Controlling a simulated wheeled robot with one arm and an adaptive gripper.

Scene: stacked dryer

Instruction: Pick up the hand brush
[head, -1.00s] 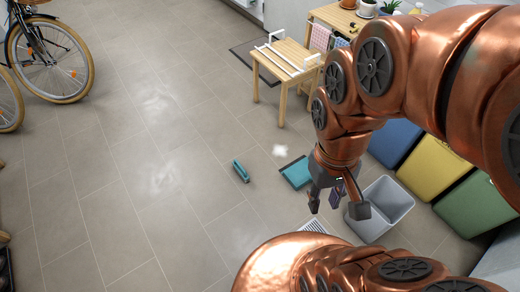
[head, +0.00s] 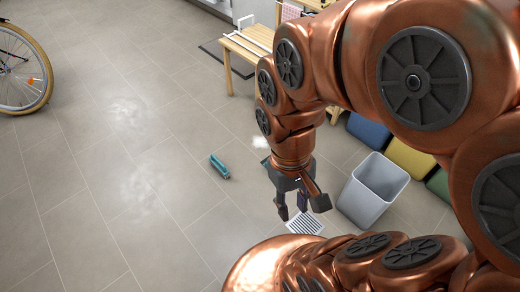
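The hand brush (head: 219,167) looks like a small teal, elongated object lying on the tiled floor near the middle of the head view. My gripper (head: 300,205) hangs pointing down, to the right of the brush and nearer to me. Its dark fingers are spread apart, with nothing visible held between them. It is clear of the brush. A teal dustpan seen earlier right of the brush is now mostly or fully hidden behind my arm.
A grey bin (head: 373,190) stands right of my gripper, with a floor grate (head: 306,222) below it. Blue (head: 369,131) and yellow (head: 410,158) bins stand behind. A wooden stool (head: 246,48) is at the back, a bicycle (head: 22,75) at left. Floor around the brush is clear.

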